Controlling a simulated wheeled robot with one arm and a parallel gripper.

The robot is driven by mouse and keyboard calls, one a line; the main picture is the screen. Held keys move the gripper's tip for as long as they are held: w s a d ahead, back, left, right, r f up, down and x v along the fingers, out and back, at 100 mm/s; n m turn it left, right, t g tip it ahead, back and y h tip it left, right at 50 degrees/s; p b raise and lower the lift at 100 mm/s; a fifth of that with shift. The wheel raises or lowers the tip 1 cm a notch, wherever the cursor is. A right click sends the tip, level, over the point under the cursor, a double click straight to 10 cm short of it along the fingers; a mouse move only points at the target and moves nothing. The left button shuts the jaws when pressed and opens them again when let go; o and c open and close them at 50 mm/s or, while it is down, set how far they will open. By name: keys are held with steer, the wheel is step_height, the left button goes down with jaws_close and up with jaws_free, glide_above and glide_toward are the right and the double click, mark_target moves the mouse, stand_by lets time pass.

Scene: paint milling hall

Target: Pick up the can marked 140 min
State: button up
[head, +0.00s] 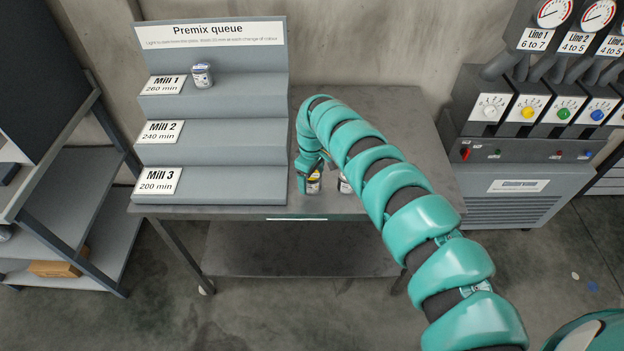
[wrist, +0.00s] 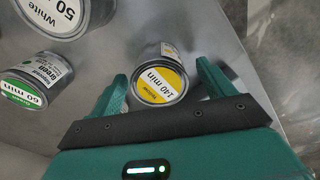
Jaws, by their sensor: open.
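The can marked 140 min (wrist: 160,78) has a yellow and white label and stands on the grey table, seen from above in the wrist view. My gripper (wrist: 163,84) is open, with one finger on each side of this can. Whether the fingers touch it I cannot tell. In the head view my gripper (head: 312,172) is low over the table at the right of the stepped rack, and a can with a yellow label (head: 313,186) shows below it, partly hidden.
In the wrist view a white 50 can (wrist: 60,14) and a green 60 min can (wrist: 36,82) stand to the left. The stepped rack (head: 215,153) has a can (head: 202,76) on its top step. The table's (head: 390,105) back right is clear. A machine with dials (head: 520,190) stands at right.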

steer(key=c, duration=1.2)
steer(key=shift+r, duration=0.15)
